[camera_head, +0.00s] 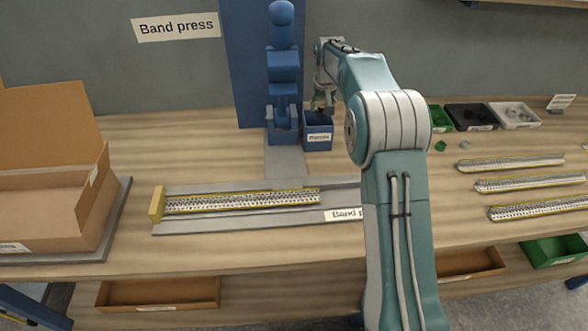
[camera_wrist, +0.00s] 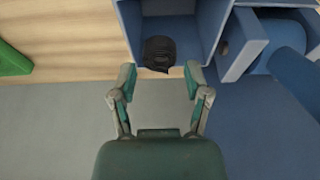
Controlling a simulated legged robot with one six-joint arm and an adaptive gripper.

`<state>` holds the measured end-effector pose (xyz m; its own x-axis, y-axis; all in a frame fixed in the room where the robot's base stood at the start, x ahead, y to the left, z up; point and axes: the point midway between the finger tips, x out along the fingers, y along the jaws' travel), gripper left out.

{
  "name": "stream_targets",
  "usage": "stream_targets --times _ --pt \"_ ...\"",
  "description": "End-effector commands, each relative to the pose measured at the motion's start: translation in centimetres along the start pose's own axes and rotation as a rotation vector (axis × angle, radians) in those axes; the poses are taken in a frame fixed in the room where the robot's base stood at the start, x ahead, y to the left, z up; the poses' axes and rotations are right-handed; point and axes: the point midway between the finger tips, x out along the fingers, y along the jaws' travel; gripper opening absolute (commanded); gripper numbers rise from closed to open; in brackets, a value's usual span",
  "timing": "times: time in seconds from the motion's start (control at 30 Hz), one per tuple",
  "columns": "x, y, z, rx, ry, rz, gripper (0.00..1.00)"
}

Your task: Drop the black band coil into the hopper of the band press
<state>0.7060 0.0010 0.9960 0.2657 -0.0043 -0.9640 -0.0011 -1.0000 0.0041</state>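The black band coil (camera_wrist: 159,54) shows in the wrist view just beyond my fingertips, with a gap to each finger. It overlaps the rim of the blue hopper (camera_wrist: 185,20); I cannot tell whether it is inside or still above the opening. My gripper (camera_wrist: 160,74) is open, its two fingers spread wider than the coil. In the head view my gripper (camera_head: 323,106) points down over the hopper (camera_head: 318,140), a small labelled blue box beside the blue band press (camera_head: 283,75). The coil cannot be made out in the head view.
A cardboard box (camera_head: 95,205) stands on the left. A track with a perforated strip (camera_head: 240,200) lies in front of the press. Several strips (camera_head: 515,162) lie at the right, with green, black and white bins (camera_head: 470,115) behind them.

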Motion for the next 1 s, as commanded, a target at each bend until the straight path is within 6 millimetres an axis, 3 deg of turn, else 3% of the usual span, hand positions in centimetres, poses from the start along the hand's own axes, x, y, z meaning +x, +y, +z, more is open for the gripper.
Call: stream_targets --times 0.4,0.53,1.0 --pt "-0.1 0.0 0.0 0.0 0.0 0.0 0.89" --pt "-1.0 0.0 -0.1 0.0 0.002 0.0 0.89" --pt "-10.0 -0.1 -0.1 0.0 0.002 0.0 0.89"
